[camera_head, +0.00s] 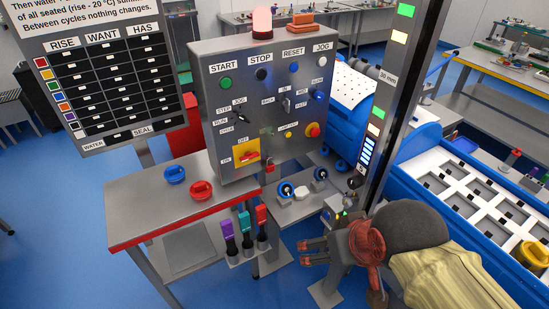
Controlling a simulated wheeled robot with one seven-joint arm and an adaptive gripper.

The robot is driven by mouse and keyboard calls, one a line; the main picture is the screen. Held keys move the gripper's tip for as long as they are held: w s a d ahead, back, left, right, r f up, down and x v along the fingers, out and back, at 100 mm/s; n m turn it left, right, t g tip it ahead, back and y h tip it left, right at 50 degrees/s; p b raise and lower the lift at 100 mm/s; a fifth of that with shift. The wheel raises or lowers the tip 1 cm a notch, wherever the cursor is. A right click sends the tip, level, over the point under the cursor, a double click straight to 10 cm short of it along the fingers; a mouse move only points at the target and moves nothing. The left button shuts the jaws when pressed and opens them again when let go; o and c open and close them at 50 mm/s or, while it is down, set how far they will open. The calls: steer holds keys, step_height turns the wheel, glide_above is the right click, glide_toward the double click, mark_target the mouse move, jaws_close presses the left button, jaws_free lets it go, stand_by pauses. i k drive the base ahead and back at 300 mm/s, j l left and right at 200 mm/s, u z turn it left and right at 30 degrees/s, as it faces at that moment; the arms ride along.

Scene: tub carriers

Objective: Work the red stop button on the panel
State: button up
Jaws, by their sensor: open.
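The grey control panel (223,128) stands upright near the middle of the head view. A red mushroom-shaped button (312,129) sits at its lower right, with a small yellow control (288,134) to its left. The button under the STOP label, a separate one (262,74), looks black. A green button (225,83) is under START. My gripper (303,252) is below and in front of the panel, pointing left. Its fingers are open and empty, well apart from the red mushroom button.
A red-and-yellow rotary switch (248,154) is at the panel's lower left. A grey table with a red edge (140,205) bears blue and red round knobs. Purple, teal and red-handled tools (244,222) hang by it. A dark post (395,100) rises right of the panel. A blue-sided white tray (450,203) is right.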

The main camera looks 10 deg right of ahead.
mark_target(315, 132)
steer(key=i+j+z, duration=0.15)
steer(key=j+z, duration=0.25)
steer(key=j, duration=0.4)
steer(key=j+z, duration=0.4)
steer(key=j, duration=0.4)
steer(key=i, duration=0.05)
